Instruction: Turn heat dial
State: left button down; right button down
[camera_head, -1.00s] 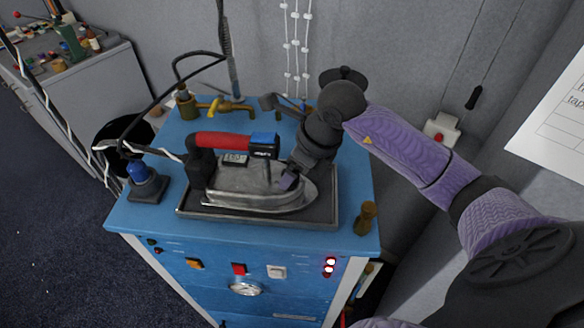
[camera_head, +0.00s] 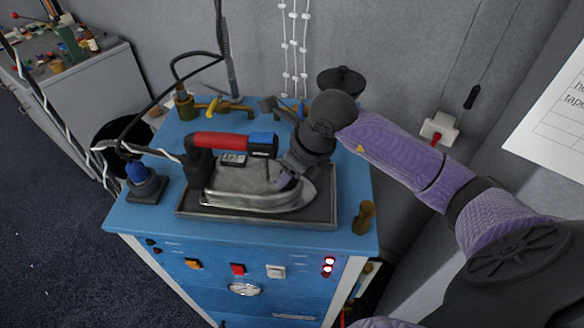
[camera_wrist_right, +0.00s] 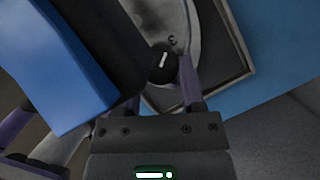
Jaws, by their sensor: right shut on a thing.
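The iron (camera_head: 258,188) has a grey metal body and a red, black and blue handle, and it rests on a dark tray (camera_head: 327,215). My right gripper (camera_head: 287,181) reaches down to the iron's front, just right of the handle. In the right wrist view, the heat dial (camera_wrist_right: 163,64) is a small black round knob with a white mark, on the grey body near a printed "3". The fingers of my right gripper (camera_wrist_right: 164,88) are shut on the dial, one on each side. In the head view the dial is hidden behind my gripper.
The tray sits on a blue cabinet (camera_head: 150,220) with switches and a gauge in front. A brass valve with a yellow lever (camera_head: 213,106) is behind the iron. A blue-topped black device (camera_head: 146,183) stands left, and a small brass fitting (camera_head: 364,218) right. A cord joins the iron's rear.

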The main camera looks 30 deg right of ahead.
jog(key=shift+m+h, duration=0.3)
jog(key=shift+m, duration=0.5)
pick_arm(q)
jog(key=shift+a, duration=0.1)
pick_arm(e)
jog(key=shift+c, duration=2.1)
grip_release()
jog(key=shift+o, duration=1.1)
pick_arm(q)
jog(key=shift+r, duration=0.2)
pick_arm(e)
jog(key=v, duration=1)
pick_arm(q)
jog(key=shift+d, duration=0.25)
pick_arm(e)
jog(key=shift+s+f, duration=0.1)
jog(key=shift+s, duration=0.05)
